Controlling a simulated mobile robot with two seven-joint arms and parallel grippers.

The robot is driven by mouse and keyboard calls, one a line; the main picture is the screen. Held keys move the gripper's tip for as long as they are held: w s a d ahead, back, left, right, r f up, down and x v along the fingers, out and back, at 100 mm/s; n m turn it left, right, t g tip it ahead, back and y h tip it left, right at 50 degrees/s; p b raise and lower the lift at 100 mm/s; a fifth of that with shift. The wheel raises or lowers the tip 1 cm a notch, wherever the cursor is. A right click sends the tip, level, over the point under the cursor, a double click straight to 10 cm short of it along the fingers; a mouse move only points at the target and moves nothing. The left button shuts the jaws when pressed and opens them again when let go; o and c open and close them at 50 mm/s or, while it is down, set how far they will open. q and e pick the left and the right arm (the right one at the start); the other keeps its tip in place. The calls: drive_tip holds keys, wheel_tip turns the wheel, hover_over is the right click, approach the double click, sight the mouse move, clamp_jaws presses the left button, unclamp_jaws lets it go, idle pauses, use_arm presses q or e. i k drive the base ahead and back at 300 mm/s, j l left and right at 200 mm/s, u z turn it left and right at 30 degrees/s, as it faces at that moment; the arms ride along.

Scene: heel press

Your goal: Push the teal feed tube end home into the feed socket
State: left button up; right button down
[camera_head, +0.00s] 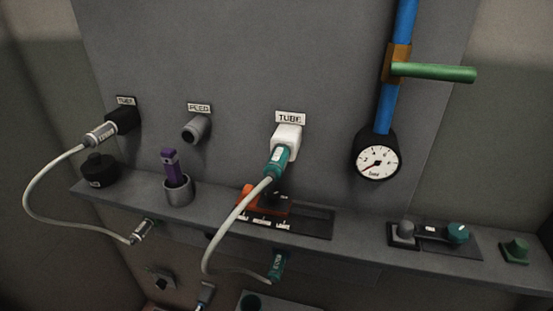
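A teal tube end (277,161) sits at the front of a white block (287,137) under a "TUBE" label. Its pale tube (237,214) loops down to a second teal end (278,264), which hangs below the shelf's front edge. An empty-looking grey round socket (195,130) sticks out of the panel under a small label that seems to read "FEED". The second teal end is apart from this socket, lower and to the right. Neither of my grippers is in view.
A grey-ended tube (40,177) runs from a black block (122,120) at left. The shelf (355,230) holds a black knob (99,169), a cup (178,191) with a purple item, an orange lever (262,199) and switches. A gauge (377,162) and green handle (433,72) stand right.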

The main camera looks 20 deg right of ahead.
sight(274, 168)
drive_tip(key=k, duration=0.65)
drive_tip(key=z, duration=1.8)
drive_tip(key=j, duration=2.35)
